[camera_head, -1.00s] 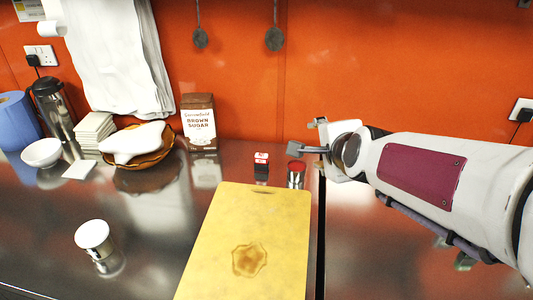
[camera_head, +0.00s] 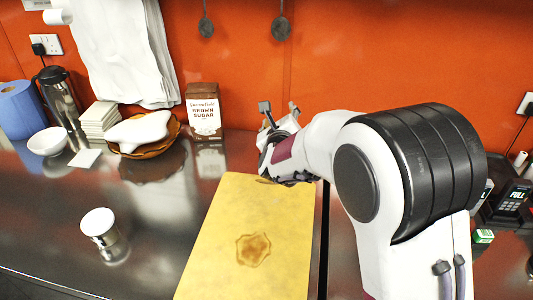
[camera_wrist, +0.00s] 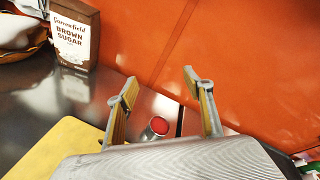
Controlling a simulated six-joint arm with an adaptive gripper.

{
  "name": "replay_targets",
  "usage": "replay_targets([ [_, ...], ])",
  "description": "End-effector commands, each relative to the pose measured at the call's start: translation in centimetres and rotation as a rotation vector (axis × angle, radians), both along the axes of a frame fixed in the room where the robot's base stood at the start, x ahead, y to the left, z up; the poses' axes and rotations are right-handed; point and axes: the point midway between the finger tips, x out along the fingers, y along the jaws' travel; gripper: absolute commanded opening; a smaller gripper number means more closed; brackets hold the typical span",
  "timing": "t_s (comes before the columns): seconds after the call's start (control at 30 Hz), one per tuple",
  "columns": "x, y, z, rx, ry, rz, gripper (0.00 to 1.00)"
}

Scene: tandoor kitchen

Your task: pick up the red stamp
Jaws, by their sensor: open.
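My gripper (camera_head: 279,108) is open, above the back of the counter. In the wrist view its two fingers (camera_wrist: 161,88) stand apart with nothing between the tips. A small metal cup with a red top (camera_wrist: 159,127) shows lower between the fingers, beyond the gripper body. The small red and white block with a dark base, which looks like the red stamp, is hidden now: my arm covers that place in the head view, and I cannot make it out in the wrist view.
A yellow cutting board (camera_head: 225,235) lies in front of the gripper. A brown sugar package (camera_head: 203,112) stands to the left, beside a basket (camera_head: 172,139). A white-topped canister (camera_head: 99,224) stands front left. The orange wall (camera_head: 345,60) is close behind. A seam splits the counter right of the board.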

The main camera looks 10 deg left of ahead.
Motion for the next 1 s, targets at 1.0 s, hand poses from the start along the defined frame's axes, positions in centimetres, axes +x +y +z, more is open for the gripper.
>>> replay_targets([
  [1.0, 1.7, 5.4, -9.5, 0.649, -0.177, -0.238, 0.51],
])
